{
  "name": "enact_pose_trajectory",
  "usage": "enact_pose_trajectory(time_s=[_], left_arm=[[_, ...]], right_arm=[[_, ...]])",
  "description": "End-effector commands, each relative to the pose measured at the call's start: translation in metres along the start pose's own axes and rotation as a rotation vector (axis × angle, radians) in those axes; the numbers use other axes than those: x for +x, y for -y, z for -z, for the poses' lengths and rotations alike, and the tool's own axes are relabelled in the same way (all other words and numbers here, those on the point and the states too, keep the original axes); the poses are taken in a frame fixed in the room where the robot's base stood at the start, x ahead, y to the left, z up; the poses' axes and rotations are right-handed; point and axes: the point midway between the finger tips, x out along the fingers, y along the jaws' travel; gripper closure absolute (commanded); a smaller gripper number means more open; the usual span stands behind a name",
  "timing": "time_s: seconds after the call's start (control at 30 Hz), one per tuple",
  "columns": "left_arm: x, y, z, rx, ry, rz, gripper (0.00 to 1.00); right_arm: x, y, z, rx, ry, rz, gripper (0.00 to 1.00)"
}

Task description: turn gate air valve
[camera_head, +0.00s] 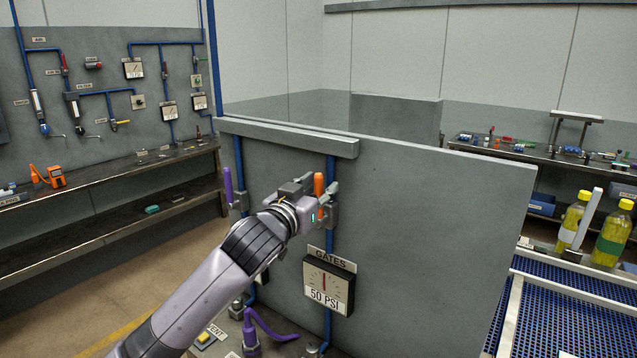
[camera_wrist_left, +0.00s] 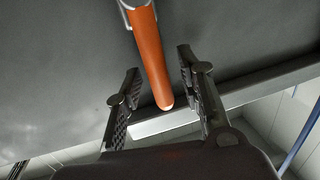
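The gate air valve has an orange handle (camera_head: 318,185) pointing upright on a blue vertical pipe, above a gauge marked GATES, 50 PSI (camera_head: 328,283). My left gripper (camera_head: 322,194) is at the handle in the head view and partly hides the valve body. In the left wrist view the orange handle (camera_wrist_left: 152,55) reaches down between the two open fingers (camera_wrist_left: 158,98). Visible gaps separate it from both fingers. My right gripper is not in view.
A purple handle (camera_head: 228,185) stands on the pipe to the left, and another purple valve (camera_head: 252,330) sits below. The grey divider panel (camera_head: 430,200) stands behind the valve. Yellow bottles (camera_head: 612,233) stand at the right by blue rollers.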

Motion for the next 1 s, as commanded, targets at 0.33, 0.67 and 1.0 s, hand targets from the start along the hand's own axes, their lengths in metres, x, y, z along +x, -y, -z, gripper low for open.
enact_pose_trajectory(time_s=[0.33,0.67,1.0], left_arm=[[0.0036,0.0001,-0.0003,0.0,-0.001,0.0,0.64],[0.0034,0.0002,-0.0003,0.0,0.0,0.0,0.86],[0.0033,0.0003,-0.0004,0.0,0.0,0.001,1.0]], right_arm=[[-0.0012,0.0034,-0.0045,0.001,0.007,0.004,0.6],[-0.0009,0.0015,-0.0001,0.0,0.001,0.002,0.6],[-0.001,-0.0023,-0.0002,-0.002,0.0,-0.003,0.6]])
